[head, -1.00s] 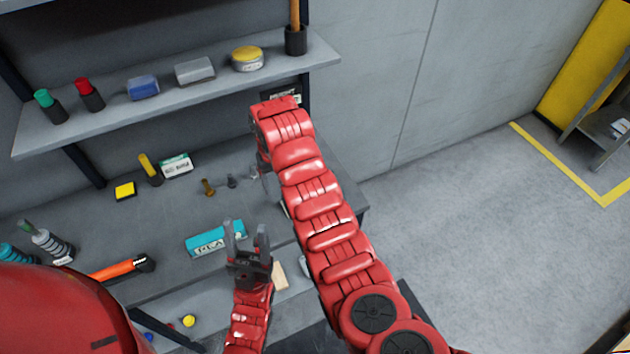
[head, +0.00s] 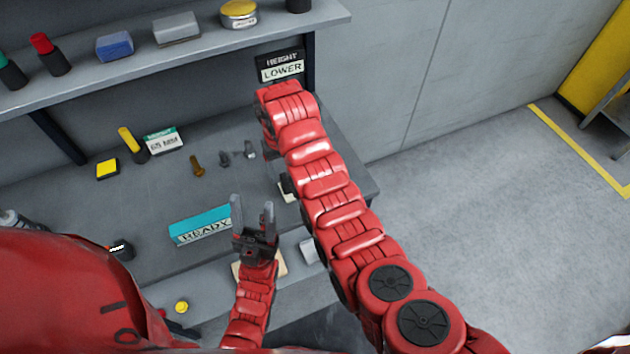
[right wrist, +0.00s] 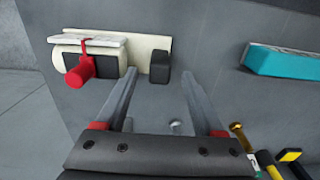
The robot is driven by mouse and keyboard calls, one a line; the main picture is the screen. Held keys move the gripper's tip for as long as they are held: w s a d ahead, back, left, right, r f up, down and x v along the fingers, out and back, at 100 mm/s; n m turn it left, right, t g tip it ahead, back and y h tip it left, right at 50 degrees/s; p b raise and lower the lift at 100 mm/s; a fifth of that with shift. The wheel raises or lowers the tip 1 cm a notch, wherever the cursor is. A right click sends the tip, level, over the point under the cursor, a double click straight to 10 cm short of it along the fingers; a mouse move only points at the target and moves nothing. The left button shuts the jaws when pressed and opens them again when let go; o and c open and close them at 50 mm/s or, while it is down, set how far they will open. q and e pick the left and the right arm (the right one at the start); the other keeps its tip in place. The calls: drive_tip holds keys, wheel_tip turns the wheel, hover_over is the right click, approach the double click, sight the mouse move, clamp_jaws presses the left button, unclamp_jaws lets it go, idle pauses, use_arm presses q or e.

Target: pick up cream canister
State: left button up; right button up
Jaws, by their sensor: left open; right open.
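I cannot surely pick out a cream canister. A pale, whitish object (head: 309,250) shows at the bench's front, partly behind my right arm. In the right wrist view, a cream mount (right wrist: 140,48) carries a cream body with a red handle (right wrist: 80,70) and a black block (right wrist: 160,67). My left gripper (head: 253,204) is open and empty, in front of the teal box (head: 200,226). My right gripper (right wrist: 158,76) is open above the bench, its fingers pointing toward the mount. A small silver piece (right wrist: 175,127) shows between its fingers, not held. In the head view my right arm mostly hides this gripper.
A brass bolt (head: 198,166), yellow block (head: 107,169) and yellow-handled item (head: 131,142) lie on the bench. The upper shelf (head: 150,62) holds a yellow-lidded tin (head: 238,14) and boxes. Open floor (head: 480,240) lies to the right.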

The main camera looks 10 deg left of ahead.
sight(286, 183)
drive_tip(key=shift+s+f+p, duration=0.15)
drive_tip(key=shift+f+p, duration=0.05)
drive_tip(key=shift+p, duration=0.1)
wheel_tip(286, 183, down, 4)
drive_tip(key=shift+d+r+p, duration=0.1)
drive_tip(key=shift+p, duration=1.15)
drive_tip(key=shift+f, duration=0.65)
clamp_jaws()
